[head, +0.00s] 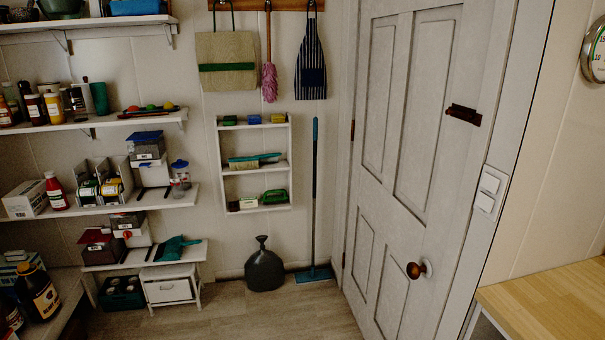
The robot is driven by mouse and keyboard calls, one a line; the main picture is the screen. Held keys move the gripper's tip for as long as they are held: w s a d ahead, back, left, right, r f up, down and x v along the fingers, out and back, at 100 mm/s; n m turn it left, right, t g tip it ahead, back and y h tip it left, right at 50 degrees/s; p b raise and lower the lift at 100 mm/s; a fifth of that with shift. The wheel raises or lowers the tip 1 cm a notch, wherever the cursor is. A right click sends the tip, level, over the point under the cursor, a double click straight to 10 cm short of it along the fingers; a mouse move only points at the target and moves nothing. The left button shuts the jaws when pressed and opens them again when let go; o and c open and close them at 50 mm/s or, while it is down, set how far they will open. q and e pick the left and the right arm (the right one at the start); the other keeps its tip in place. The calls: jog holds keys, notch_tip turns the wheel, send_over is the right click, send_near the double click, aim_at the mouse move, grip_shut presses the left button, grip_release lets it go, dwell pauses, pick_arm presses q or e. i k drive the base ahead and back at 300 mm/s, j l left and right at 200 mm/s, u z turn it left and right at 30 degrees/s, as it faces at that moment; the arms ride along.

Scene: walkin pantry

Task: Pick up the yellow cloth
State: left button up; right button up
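I cannot make out a clear yellow cloth in the head view. Small green, blue and yellowish items stand on the top shelf of the small white wall rack (220,160); they are too small to tell whether any is a cloth. Neither of my grippers is in view.
A closed white door (400,150) with a round knob stands at the right. A wooden counter (545,305) is at the lower right. Shelves (150,202) with jars and boxes line the left. A dark jug (264,270) and a teal mop (315,200) stand on the floor.

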aim_at(275, 118)
jog(key=i, duration=1.8)
